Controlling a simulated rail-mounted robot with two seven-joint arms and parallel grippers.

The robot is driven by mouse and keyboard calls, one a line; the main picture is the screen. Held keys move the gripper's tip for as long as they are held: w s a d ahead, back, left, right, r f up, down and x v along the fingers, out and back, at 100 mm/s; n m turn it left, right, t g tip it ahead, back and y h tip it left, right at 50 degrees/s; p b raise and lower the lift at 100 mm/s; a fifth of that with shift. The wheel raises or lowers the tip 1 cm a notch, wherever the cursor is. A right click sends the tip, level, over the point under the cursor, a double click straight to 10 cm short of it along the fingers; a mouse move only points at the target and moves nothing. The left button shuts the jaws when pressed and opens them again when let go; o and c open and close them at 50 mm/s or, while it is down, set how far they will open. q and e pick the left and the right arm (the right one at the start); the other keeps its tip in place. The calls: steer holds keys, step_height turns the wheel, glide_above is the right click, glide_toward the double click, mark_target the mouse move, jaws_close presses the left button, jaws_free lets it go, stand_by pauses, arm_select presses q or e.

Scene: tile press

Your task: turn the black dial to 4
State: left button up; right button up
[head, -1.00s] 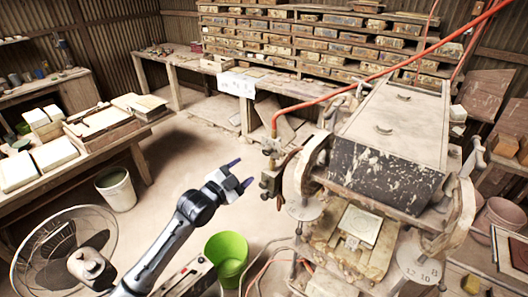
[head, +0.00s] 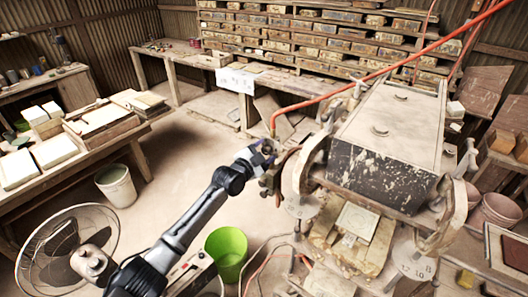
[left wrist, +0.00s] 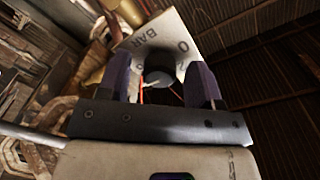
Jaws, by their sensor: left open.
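In the left wrist view, the black dial (left wrist: 159,64) is a dark round knob at the lower edge of a pale plate (left wrist: 170,30). The plate is marked "BAR" and "0"; no 4 is readable. My left gripper (left wrist: 161,76) is open, with one purple finger on each side of the dial; whether they touch it I cannot tell. In the head view, my left gripper (head: 266,150) is at the valve fittings left of the press (head: 382,140), and the dial is not discernible there. My right gripper is not in view.
A red-orange hose (head: 340,92) rises from the fittings across the press. A green bucket (head: 227,250) stands on the floor below my left arm. A fan (head: 60,245) is at lower left, and a table with pale tiles (head: 55,150) is at left.

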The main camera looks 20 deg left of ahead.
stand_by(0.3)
arm_select(q)
steer(key=c, duration=0.9)
steer(key=shift+f+n+b, duration=0.1)
steer(key=shift+n+b, duration=0.65)
steer(key=shift+n, duration=0.35)
steer(key=n+b, duration=0.1)
steer(key=n, duration=0.2)
steer(key=shift+n, duration=0.3)
steer(key=n, duration=0.3)
steer(key=shift+b, duration=0.35)
steer(key=shift+n, duration=1.5)
